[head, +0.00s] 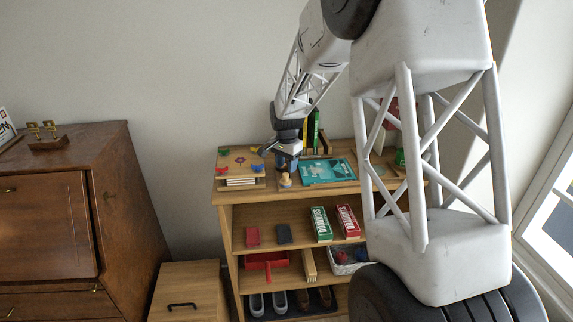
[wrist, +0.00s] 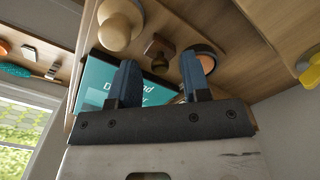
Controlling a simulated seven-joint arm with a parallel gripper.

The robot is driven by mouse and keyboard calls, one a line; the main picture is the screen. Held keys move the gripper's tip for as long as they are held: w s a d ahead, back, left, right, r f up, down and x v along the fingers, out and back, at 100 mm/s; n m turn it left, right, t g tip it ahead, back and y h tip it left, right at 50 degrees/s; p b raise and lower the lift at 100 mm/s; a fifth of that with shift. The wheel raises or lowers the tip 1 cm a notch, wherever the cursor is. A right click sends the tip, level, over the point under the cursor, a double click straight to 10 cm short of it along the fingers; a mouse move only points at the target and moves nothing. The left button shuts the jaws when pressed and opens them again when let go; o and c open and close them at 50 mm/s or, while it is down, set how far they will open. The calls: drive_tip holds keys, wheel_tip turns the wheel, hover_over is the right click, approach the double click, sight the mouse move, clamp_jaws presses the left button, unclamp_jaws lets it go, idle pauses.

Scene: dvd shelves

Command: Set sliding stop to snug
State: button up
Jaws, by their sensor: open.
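My gripper (head: 286,162) is over the top of the wooden shelf unit, near its front left. In the wrist view the two blue fingers of my gripper (wrist: 160,80) are spread, with nothing held between them. A pale round wooden knob (wrist: 118,24) and a small dark square wooden piece (wrist: 158,50) show beyond the fingers. The knob also shows below my gripper in the head view (head: 285,181). Upright thin cases (head: 313,130) stand at the back of the top, with a wooden upright piece (head: 325,143) beside them. I cannot tell which piece is the sliding stop.
A teal case (head: 328,171) lies flat right of my gripper. Lower shelves hold green (head: 321,224) and red (head: 348,221) boxes. My arm hides the right side.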

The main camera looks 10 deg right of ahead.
drive_tip(key=shift+f, duration=0.1)
clamp_jaws()
idle(0.3)
drive_tip(key=shift+d, duration=1.55)
unclamp_jaws()
wheel_tip(320, 180, up, 8)
